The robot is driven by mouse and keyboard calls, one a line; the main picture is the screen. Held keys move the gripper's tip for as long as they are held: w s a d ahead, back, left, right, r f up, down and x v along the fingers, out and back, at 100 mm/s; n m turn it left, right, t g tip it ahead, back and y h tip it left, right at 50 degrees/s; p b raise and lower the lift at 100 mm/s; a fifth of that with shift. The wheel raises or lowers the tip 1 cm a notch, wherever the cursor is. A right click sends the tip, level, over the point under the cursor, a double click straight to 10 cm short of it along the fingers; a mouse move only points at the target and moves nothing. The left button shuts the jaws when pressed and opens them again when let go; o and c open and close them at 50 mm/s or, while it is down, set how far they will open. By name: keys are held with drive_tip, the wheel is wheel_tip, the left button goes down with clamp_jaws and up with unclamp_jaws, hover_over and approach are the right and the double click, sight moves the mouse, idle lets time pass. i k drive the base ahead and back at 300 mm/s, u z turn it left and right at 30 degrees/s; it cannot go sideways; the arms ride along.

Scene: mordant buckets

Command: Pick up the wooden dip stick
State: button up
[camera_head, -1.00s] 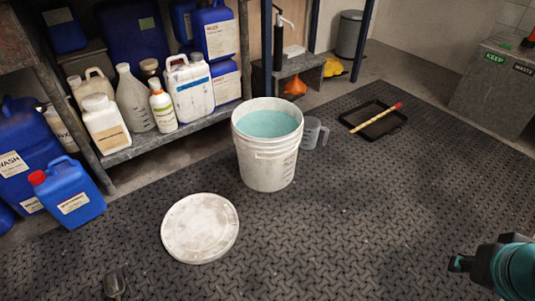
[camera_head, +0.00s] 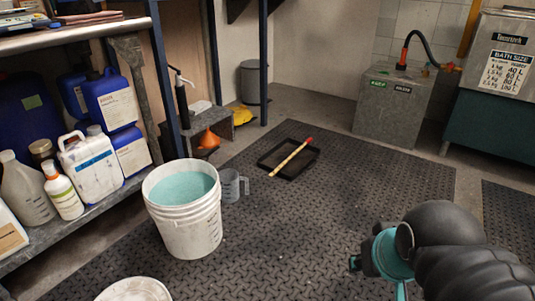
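The wooden dip stick (camera_head: 289,159) is a thin yellowish rod with a red tip. It lies slanted across a black tray (camera_head: 266,163) on the floor mat, its red end resting toward the tray's far right side. My gripper (camera_head: 355,264) shows at the lower right, dark at its end behind a teal wrist part. It is well to the near right of the tray, apart from the stick. Its fingers are too small and dark to tell whether they are open.
A white bucket (camera_head: 187,232) of teal liquid stands left of the tray, with a clear measuring jug (camera_head: 231,185) beside it. A white lid (camera_head: 134,290) lies at the front left. A grey box (camera_head: 392,122) stands behind right. The mat (camera_head: 290,235) before the tray is clear.

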sight(309, 139)
drive_tip(key=u, duration=0.4)
drive_tip(key=i, duration=1.4)
drive_tip(key=z, duration=0.45)
